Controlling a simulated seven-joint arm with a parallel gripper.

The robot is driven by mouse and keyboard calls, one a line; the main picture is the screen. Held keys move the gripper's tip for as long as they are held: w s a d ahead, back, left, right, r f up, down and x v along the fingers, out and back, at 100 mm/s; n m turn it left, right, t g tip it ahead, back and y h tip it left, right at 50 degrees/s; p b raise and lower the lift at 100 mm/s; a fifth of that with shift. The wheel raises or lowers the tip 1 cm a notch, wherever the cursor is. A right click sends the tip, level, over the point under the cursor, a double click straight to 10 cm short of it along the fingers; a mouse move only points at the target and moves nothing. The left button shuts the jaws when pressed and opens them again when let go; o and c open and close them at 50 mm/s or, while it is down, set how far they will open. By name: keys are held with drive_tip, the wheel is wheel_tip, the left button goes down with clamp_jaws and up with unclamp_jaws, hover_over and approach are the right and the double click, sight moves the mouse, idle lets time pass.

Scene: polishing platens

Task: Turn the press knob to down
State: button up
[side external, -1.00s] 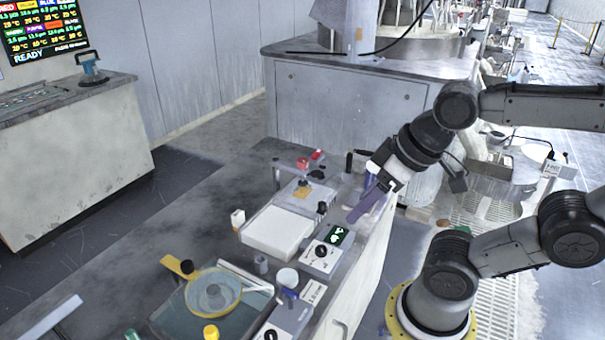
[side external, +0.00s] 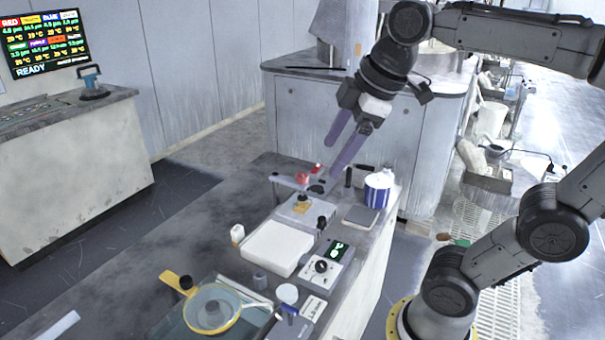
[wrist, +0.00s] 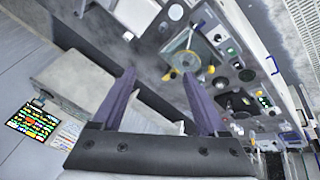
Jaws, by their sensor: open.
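A black knob (side external: 321,266) stands on a small white panel beside a lit green display (side external: 339,249) on the bench. I cannot read its markings or setting, or tell whether it is the press knob. A small press-like stand (side external: 299,207) with a red knob (side external: 303,177) on its arm is farther back. My gripper (side external: 333,159) is open and empty, with two long purple fingers apart in the air above the back of the bench. It touches nothing that I can see. In the wrist view, my gripper (wrist: 159,73) also shows spread fingers with nothing between them.
A white block (side external: 276,247) lies in front of the stand. A yellow-rimmed round dish (side external: 213,308) is at the front. A grey cabinet (side external: 300,120) stands behind.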

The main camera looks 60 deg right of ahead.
drive_tip(key=w+d+r+n, duration=0.2)
drive_tip(key=w+d+r, duration=0.15)
drive_tip(key=w, duration=0.25)
drive_tip(key=g, duration=0.5)
hover_over(302, 175)
wheel_tip(302, 175, down, 18)
wheel_tip(302, 175, down, 13)
drive_tip(key=shift+d, duration=0.1)
drive_tip(key=shift+c, duration=0.3)
clamp_jaws()
